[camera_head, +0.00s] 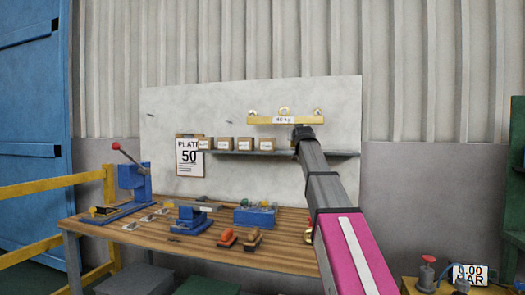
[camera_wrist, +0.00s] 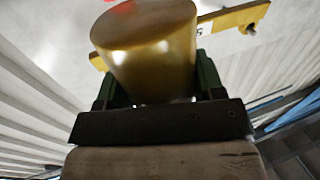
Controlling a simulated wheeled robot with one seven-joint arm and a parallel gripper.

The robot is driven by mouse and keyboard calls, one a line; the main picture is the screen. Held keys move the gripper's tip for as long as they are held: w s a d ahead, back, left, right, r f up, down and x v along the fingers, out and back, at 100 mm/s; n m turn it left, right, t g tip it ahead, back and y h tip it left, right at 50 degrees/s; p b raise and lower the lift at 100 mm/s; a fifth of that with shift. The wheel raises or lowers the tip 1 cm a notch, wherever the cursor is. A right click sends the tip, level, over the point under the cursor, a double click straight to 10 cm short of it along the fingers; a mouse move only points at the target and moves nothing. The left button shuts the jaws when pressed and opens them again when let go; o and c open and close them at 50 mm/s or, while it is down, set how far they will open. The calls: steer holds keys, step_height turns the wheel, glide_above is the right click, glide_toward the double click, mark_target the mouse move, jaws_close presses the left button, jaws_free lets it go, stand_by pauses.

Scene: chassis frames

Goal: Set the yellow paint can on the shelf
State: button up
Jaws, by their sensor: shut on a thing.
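The yellow paint can (camera_wrist: 148,50) is a gold-yellow cylinder that fills the upper middle of the wrist view. My gripper (camera_wrist: 155,92) has its green fingers on both sides of the can and is shut on it. In the head view my gripper (camera_head: 303,132) is at the wall board, in front of the right part of the shelf and just below the yellow bar. The can is hidden there behind my gripper and arm. The shelf (camera_head: 335,153) is a thin grey ledge. Whether the can touches it cannot be told.
Several small brown boxes (camera_head: 225,143) stand on the shelf's left and middle part. The yellow bar marked 40 kg (camera_head: 262,119) hangs above the shelf. The wooden workbench (camera_head: 150,237) below holds blue tools and a blue lever press (camera_head: 133,180). The shelf's right end looks bare.

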steer(key=w, duration=1.7)
steer(key=shift+w+d+r, duration=0.15)
steer(key=shift+w+d, duration=0.15)
steer(key=shift+w, duration=0.2)
steer(key=shift+f, duration=1.8)
steer(key=shift+f, duration=0.15)
steer(key=o, duration=0.8)
